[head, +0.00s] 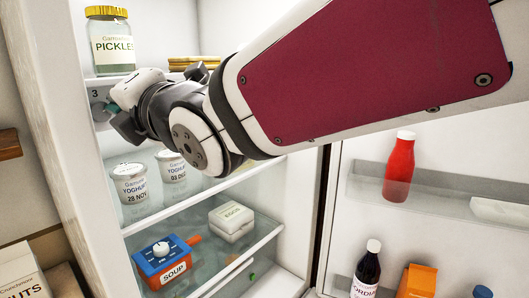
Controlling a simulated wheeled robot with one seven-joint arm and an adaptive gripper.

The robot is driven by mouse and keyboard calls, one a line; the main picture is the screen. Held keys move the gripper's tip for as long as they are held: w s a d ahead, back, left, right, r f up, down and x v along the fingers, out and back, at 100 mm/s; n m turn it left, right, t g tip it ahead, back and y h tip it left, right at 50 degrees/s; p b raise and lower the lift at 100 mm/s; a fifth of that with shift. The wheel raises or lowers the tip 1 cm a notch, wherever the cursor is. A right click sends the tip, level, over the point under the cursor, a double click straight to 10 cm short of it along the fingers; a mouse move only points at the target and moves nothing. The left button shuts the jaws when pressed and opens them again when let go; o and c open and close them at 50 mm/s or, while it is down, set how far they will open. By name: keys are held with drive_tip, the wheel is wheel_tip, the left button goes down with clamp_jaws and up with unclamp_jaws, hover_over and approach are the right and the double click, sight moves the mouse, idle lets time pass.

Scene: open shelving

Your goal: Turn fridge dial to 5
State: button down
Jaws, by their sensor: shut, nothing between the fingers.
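The fridge (92,215) stands open in the head view, with shelves inside. At its upper left, below the top shelf, a panel with the number 3 (95,94) shows beside a small teal part (100,113). This looks like the fridge dial, but my gripper hides most of it. Its pointer and the other numbers cannot be read. My gripper (114,119) is shut and empty, right at this panel. I cannot tell whether its fingertips touch the dial. My arm reaches in from the upper right.
A pickle jar (110,42) stands on the top shelf, above my gripper. Two yoghurt pots (131,184) stand below it. A blue and orange soup container (164,262) and an egg box (231,221) are lower. A red bottle (400,166) stands in the open door's rack.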

drive_tip(key=shift+w+f+b, duration=0.2)
drive_tip(key=shift+f+b, duration=0.2)
drive_tip(key=shift+b, duration=0.55)
drive_tip(key=shift+w+a+f+b, duration=0.1)
drive_tip(key=shift+a+f+b, duration=0.1)
drive_tip(key=shift+b, duration=0.35)
drive_tip(key=shift+d+r, duration=0.1)
drive_tip(key=shift+r, duration=0.05)
idle(0.4)
drive_tip(key=shift+w+d+p+v, duration=0.1)
drive_tip(key=shift+w+p+v, duration=0.05)
drive_tip(key=shift+v, duration=1.35)
drive_tip(key=shift+w+d+p+v, duration=0.1)
drive_tip(key=shift+p+v, duration=0.05)
drive_tip(key=shift+v, duration=1.35)
